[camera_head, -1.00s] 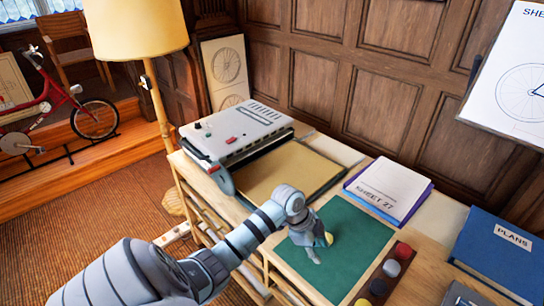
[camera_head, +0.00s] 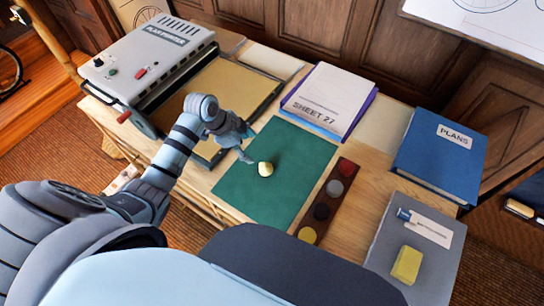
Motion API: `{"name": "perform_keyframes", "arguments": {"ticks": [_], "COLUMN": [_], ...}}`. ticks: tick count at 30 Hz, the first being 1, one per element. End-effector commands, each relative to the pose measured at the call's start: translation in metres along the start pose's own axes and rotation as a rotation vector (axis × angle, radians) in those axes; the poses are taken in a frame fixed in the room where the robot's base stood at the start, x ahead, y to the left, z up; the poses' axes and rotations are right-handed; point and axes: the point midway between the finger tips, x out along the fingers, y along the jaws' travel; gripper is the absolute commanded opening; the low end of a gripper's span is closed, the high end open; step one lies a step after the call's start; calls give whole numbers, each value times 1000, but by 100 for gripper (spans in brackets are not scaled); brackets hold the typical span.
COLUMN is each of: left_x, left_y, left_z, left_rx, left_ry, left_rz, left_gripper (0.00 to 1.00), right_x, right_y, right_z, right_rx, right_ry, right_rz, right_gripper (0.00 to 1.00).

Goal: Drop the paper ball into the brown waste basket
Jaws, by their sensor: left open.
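A small pale yellow ball, likely the paper ball (camera_head: 265,169), rests on the green mat (camera_head: 257,200) on the desk. My left gripper (camera_head: 249,146) is open and empty, just up and left of the ball over the upper left part of the mat. One fingertip comes close to the ball; I cannot tell whether it touches. No brown waste basket shows in this view. My right gripper is not in view.
A grey plan printer (camera_head: 150,60) stands at the desk's left, beside a tan board (camera_head: 222,88). Papers marked Sheet 27 (camera_head: 328,98), a paint strip (camera_head: 328,200), a blue Plans binder (camera_head: 437,155) and a grey folder (camera_head: 430,268) with a yellow block (camera_head: 406,265) lie around the mat.

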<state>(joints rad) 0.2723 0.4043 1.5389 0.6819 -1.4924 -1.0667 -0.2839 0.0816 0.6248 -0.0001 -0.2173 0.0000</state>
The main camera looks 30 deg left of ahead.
Motion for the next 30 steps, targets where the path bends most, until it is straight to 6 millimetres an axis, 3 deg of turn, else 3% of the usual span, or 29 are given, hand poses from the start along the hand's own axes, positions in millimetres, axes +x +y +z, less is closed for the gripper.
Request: {"name": "perform_keyframes", "arguments": {"ticks": [6, 13, 18, 26, 30], "left_x": [56, 94, 130, 135, 134], "left_y": [8, 4, 7, 7, 7], "left_z": [4, -1, -5, -5, -5], "left_rx": [-1, -3, 1, 1, 1], "left_ry": [4, -1, -2, -4, -4], "left_rz": [-3, 4, 5, 4, 4], "left_gripper": [61, 61, 61, 61, 41], "right_x": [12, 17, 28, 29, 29], "right_y": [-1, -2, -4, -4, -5], "right_z": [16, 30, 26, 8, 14], "right_rx": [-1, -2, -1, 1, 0], "right_ry": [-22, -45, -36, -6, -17], "right_rz": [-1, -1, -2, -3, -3], "right_gripper": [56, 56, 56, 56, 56]}}
